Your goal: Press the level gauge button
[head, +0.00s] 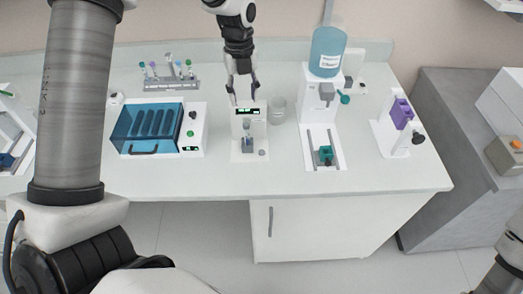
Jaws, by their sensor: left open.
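A narrow white device (237,144) with a small green-lit display (248,111) stands mid-bench; it looks like the level gauge. A small grey-blue holder or tube (248,143) sits on its base. A small grey round spot (262,152) at the base's front right looks like a button. My left gripper (243,95) points down from above, open and empty, with its fingertips over the top of this device. Whether the fingertips touch it cannot be told. My right gripper is out of view.
A blue-lidded box (147,128) and a tube rack (170,76) stand to the left. A clear beaker (278,110), a dispenser with a blue bottle (328,50) and a purple-block stand (402,113) are to the right. The bench front is clear.

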